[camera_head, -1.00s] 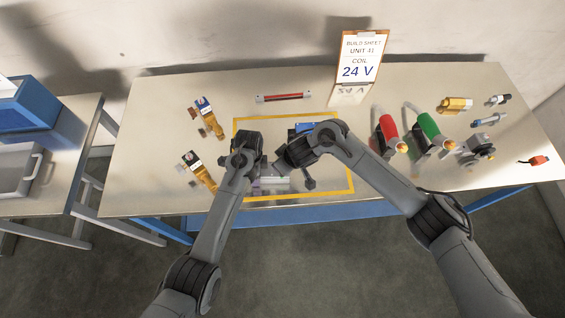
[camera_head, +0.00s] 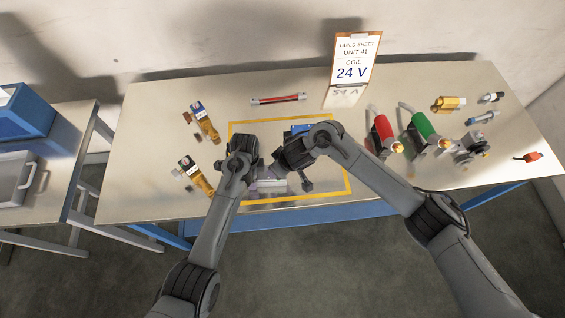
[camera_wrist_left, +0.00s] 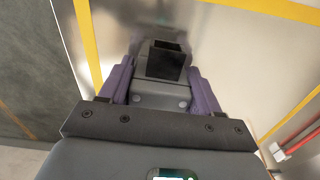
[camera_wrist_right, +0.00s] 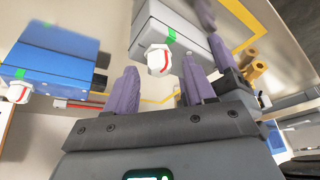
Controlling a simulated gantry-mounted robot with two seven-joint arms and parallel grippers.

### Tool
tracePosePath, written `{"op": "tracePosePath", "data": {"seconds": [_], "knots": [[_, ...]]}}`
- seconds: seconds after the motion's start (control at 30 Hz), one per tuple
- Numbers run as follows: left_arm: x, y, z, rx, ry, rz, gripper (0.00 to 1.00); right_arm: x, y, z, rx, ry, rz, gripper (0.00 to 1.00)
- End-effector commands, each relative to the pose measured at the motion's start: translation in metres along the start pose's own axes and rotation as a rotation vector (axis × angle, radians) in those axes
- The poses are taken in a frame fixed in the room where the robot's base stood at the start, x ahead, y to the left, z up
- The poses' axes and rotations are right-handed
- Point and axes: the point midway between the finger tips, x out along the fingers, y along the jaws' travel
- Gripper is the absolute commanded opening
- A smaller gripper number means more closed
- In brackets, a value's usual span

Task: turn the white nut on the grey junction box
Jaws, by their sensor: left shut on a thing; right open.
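The grey junction box (camera_wrist_right: 172,22) carries a white nut (camera_wrist_right: 158,60) with a red line across it and a green mark on the box beside it. My left gripper (camera_wrist_left: 160,72) is shut on the grey box, its purple fingers on either side of grey and black parts. My right gripper (camera_wrist_right: 159,76) is open. The white nut appears between its fingertips in the right wrist view; I cannot tell whether they touch it. In the head view the grey box (camera_head: 268,186) is low between my two grippers and partly hidden by them.
A blue box (camera_wrist_right: 48,60) with its own white nut (camera_wrist_right: 17,93) stands close by. A yellow outline (camera_head: 348,170) surrounds the work area. A red bar (camera_head: 278,99) lies behind, a build sheet (camera_head: 352,70) reads 24 V, and red (camera_head: 383,130) and green (camera_head: 424,127) parts stand right.

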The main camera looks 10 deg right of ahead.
Motion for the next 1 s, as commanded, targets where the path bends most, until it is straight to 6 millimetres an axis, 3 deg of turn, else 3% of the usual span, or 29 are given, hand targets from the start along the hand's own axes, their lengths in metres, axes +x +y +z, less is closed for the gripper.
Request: {"op": "tracePosePath", "data": {"seconds": [0.17,0.53,0.8,1.0], "knots": [[0.0,0.0,0.0,0.0,0.0,0.0,0.25,-0.018,0.0,-0.001,-0.001,0.003,0.001,0.54],[0.0,0.0,0.0,0.0,0.0,0.0,0.25,-0.085,0.003,-0.002,-0.006,0.007,0.009,0.54],[0.0,0.0,0.0,0.0,0.0,0.0,0.25,-0.11,0.001,-0.001,-0.003,0.004,0.004,0.54],[0.0,0.0,0.0,0.0,0.0,0.0,0.25,-0.117,0.001,0.0,0.0,0.001,0.002,0.54]]}}
